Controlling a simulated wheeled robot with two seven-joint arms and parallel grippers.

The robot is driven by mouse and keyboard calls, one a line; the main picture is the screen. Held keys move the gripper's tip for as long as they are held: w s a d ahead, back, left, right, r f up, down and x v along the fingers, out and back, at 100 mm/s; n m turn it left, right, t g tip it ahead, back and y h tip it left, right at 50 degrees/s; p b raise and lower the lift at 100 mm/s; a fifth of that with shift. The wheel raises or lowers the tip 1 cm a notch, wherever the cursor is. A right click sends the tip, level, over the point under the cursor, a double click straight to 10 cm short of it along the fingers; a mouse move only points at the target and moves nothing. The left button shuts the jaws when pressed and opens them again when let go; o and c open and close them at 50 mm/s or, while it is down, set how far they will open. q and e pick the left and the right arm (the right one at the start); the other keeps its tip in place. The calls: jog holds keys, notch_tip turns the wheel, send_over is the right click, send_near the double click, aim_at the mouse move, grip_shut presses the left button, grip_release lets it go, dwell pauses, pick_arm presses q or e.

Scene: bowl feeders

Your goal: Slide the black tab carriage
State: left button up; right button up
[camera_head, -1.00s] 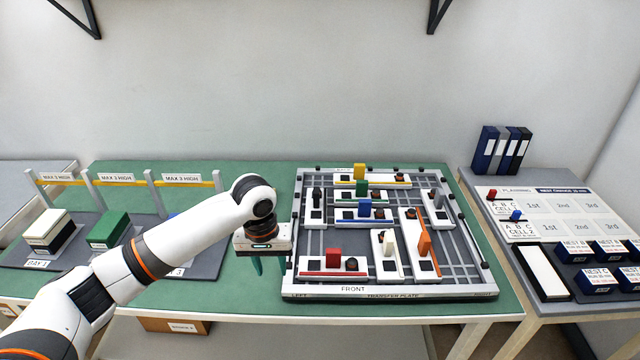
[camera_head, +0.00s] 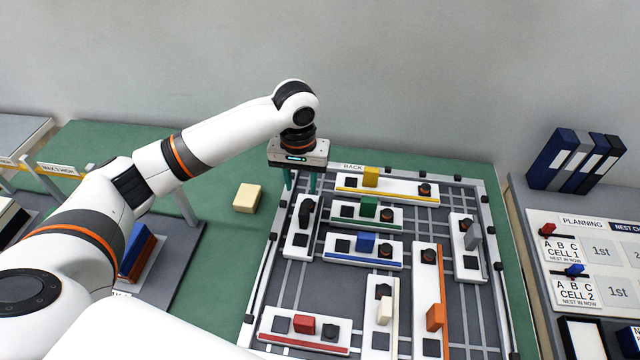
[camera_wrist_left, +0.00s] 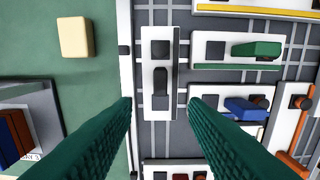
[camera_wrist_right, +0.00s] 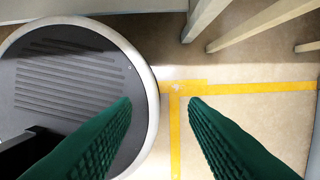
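The black tab carriage (camera_head: 293,242) is a white plate with dark square pads and an upright black tab (camera_head: 306,211). It stands lengthwise front to back at the left side of the grey transfer plate (camera_head: 290,291). In the left wrist view the carriage (camera_wrist_left: 152,106) lies between my finger lines, with its black tab (camera_wrist_left: 160,82) near the middle. My left gripper (camera_head: 301,183) is open and empty, above the back end of the carriage, apart from the tab. My right gripper (camera_wrist_right: 160,101) is open and empty over the floor, away from the plate.
The green tab carriage (camera_head: 340,220), blue tab carriage (camera_head: 338,256) and yellow tab carriage (camera_head: 400,187) lie to the right. The red tab carriage (camera_head: 270,337) is in front. A cream block (camera_head: 247,198) lies on the green table left of the plate. Bare plate shows in front of the black tab carriage.

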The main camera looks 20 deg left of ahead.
aim_at(303, 209)
pick_arm(q)
jog(key=shift+w+f, duration=0.15)
jog(key=shift+f, duration=0.6)
notch_tip(303, 209, down, 9)
jog(key=shift+r+p, duration=0.1)
jog(key=shift+p, duration=0.4)
jog(key=shift+f, duration=0.7)
pick_arm(e)
jog(key=s, duration=0.1)
jog(key=s+r, duration=0.1)
jog(key=shift+s+a, duration=0.25)
jog(key=shift+s, duration=0.05)
pick_arm(q)
jog(key=shift+c, duration=0.8)
grip_shut()
pick_arm(e)
jog(key=shift+s+g, duration=0.2)
jog(key=shift+g, duration=0.1)
